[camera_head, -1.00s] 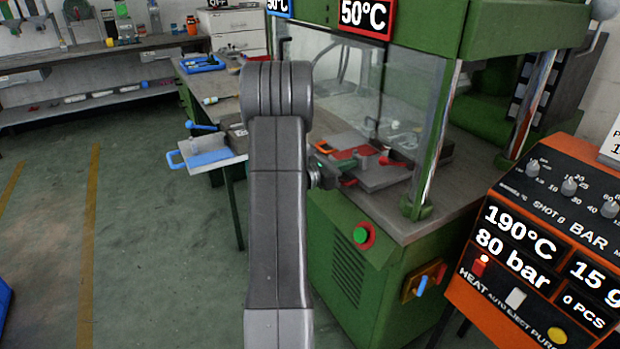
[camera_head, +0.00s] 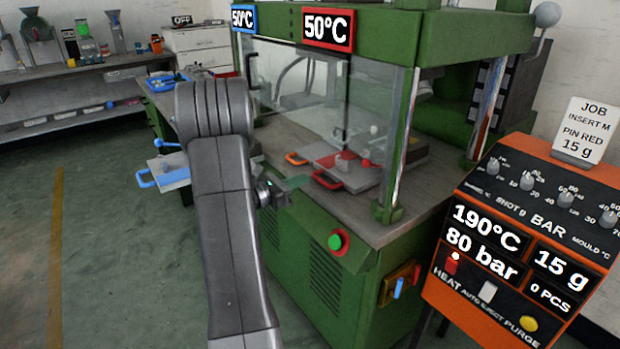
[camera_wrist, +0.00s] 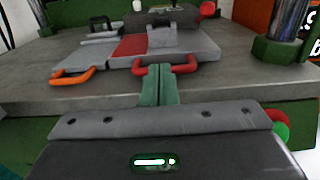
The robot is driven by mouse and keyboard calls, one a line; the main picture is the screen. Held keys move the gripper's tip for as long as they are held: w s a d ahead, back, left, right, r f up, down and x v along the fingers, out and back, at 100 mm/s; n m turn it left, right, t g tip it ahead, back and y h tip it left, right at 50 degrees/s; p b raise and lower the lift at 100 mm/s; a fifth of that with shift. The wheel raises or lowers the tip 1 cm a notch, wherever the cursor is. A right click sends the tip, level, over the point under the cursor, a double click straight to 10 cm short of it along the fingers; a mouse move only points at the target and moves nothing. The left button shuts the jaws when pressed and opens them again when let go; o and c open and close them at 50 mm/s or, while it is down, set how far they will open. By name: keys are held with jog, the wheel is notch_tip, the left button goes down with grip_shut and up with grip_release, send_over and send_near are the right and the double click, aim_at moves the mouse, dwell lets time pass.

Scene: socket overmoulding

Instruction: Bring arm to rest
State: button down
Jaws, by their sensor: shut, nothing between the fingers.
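My gripper (camera_wrist: 158,72) is shut and empty in the wrist view, its two green fingers pressed together. In the head view my gripper (camera_head: 294,182) is small and partly hidden behind my arm, in front of the green press's bench. In the wrist view the fingertips overlap the red handle (camera_wrist: 182,69) of a grey and red mould plate; I cannot tell whether they touch it. The same red-handled plate (camera_head: 358,178) lies on the press bench in the head view. An orange handle (camera_wrist: 72,77) sits to its left.
The green press (camera_head: 325,260) has a clear guard and a green button (camera_head: 335,242). An orange control panel (camera_head: 520,240) stands at the right, with a job card (camera_head: 588,130) on top. The floor (camera_head: 110,250) at left is clear.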

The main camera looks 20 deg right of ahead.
aim_at(320, 178)
jog(key=v, duration=0.6)
jog(key=x, duration=1.4)
jog(key=shift+s+a, duration=0.1)
jog(key=shift+a, duration=0.15)
jog(key=shift+f, duration=0.1)
